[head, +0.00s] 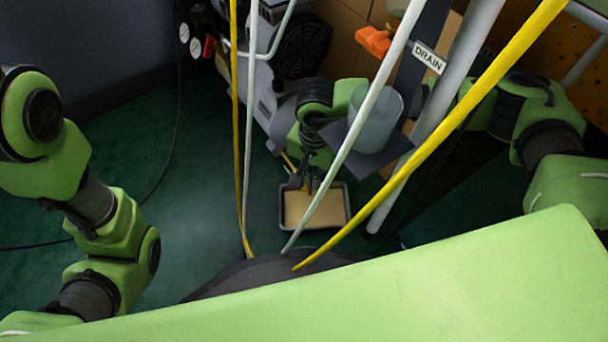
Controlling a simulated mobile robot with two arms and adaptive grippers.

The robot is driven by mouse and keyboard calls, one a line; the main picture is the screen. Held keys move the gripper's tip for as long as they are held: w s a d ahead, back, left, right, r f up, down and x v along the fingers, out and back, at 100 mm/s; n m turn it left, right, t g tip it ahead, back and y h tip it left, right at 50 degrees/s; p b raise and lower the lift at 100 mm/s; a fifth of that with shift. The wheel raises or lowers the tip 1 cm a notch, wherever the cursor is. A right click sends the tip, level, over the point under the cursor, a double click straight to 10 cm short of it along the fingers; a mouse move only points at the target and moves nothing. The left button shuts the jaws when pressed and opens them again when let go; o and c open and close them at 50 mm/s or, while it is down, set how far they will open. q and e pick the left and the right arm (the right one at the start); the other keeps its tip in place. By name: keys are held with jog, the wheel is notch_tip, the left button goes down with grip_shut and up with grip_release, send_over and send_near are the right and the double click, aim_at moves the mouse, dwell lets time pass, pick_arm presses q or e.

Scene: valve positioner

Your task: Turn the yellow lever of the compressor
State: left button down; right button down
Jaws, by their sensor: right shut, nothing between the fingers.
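The compressor (262,100) is a grey machine with a round black fan grille, standing at the top centre. A small thin yellow piece (289,161) shows low beside it, just left of my right gripper; I cannot tell for sure whether it is the yellow lever. My right gripper (309,186) points down in front of the compressor, over a shallow tray. Its fingers are small and dark, shut with nothing between them. I cannot tell whether they touch the yellow piece. My left arm shows at the left, but its gripper is out of view.
The shallow tray (347,207) lies on the green floor. Yellow and white hoses cross the view. A grey pole, a "DRAIN" sign (429,57), an orange handle (373,40) and a translucent cup (376,118) stand right of centre. Gauges (195,47) are at top left. Left floor is mostly clear.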

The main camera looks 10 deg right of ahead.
jog(key=shift+s+a, duration=0.15)
jog(key=shift+a, duration=0.05)
jog(key=shift+s+a, duration=0.15)
jog(key=shift+a, duration=0.3)
jog(key=shift+a, duration=0.55)
dwell(0.3)
jog(key=shift+a, duration=0.55)
